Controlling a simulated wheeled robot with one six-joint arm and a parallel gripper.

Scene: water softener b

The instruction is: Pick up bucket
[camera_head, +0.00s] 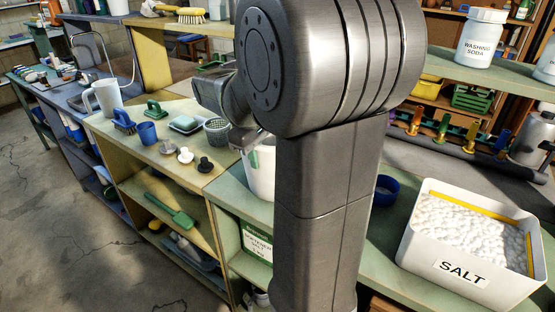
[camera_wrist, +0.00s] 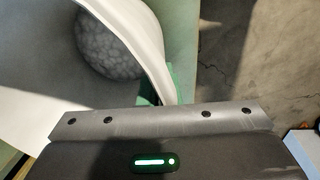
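A white bucket (camera_head: 262,178) stands on the green-topped counter, mostly hidden behind my arm in the head view. In the wrist view its pale curved wall and rim (camera_wrist: 150,50) fill the upper left, and a round, grey speckled thing (camera_wrist: 108,42) shows inside the curve. My gripper (camera_head: 246,139) is at the bucket's upper edge in the head view. Its bolted housing crosses the bottom of the wrist view, close to the rim. The fingertips are not clearly visible, so I cannot tell whether they touch or grip the rim.
A mesh cup (camera_head: 217,132), a soap dish (camera_head: 185,123), a blue cup (camera_head: 147,133) and several small knobs crowd the counter at left. Open floor (camera_head: 60,220) lies at lower left.

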